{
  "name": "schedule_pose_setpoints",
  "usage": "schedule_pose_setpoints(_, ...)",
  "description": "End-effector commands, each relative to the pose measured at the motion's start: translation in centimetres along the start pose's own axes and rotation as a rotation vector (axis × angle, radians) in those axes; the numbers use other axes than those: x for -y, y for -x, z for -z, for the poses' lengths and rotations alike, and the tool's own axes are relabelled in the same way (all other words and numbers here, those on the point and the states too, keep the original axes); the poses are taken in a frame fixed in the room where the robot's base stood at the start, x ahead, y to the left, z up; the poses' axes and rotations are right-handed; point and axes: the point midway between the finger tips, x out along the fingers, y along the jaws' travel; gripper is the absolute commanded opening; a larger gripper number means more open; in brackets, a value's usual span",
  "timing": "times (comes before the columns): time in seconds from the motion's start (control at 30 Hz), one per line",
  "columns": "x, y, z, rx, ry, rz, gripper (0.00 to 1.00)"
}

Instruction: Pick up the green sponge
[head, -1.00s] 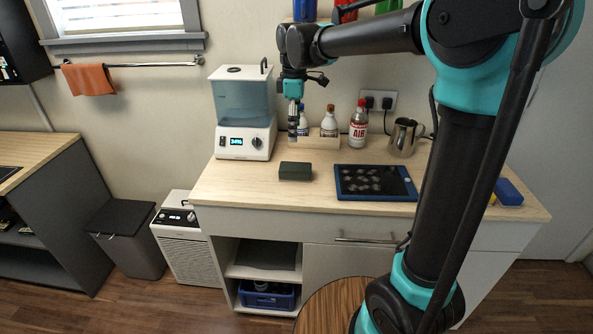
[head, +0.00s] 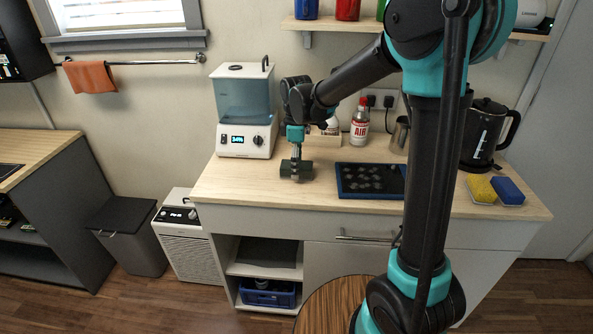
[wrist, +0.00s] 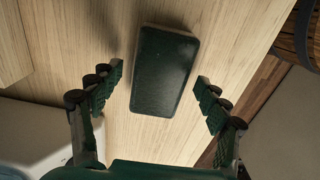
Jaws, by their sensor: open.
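The green sponge is a dark green block (head: 308,171) lying flat on the pale wooden counter, left of the blue-framed dark panel. In the wrist view the same sponge (wrist: 165,72) lies slightly tilted, fully visible and ahead of the fingers. My gripper (head: 297,168) points down over the sponge and hides part of it in the head view. In the wrist view my gripper's fingers (wrist: 158,82) are spread wide, one on each side of the sponge's near half, with gaps to both sides. Nothing is held.
The blue-framed panel (head: 345,192) lies close to the right of the sponge. A water-tank appliance (head: 246,142) stands behind left. A red-and-white bottle (head: 360,124) stands behind. Yellow (head: 480,188) and blue (head: 508,191) sponges and a black kettle (head: 480,146) are far right. The counter (head: 235,187) is clear in front left.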

Motion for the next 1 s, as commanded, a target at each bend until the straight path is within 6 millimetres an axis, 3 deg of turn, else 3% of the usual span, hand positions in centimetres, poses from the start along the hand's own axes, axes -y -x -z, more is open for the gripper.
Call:
schedule_pose_setpoints(0.33,0.01,-0.76,0.00,0.000,0.000,0.000,0.75)
schedule_pose_setpoints(0.7,0.01,-0.74,0.00,0.000,0.000,0.000,0.29)
schedule_pose_setpoints(0.77,0.01,-0.73,0.00,0.000,0.000,0.000,0.25)
schedule_pose_setpoints(1.0,0.01,-0.53,0.00,0.000,0.000,0.000,0.25)
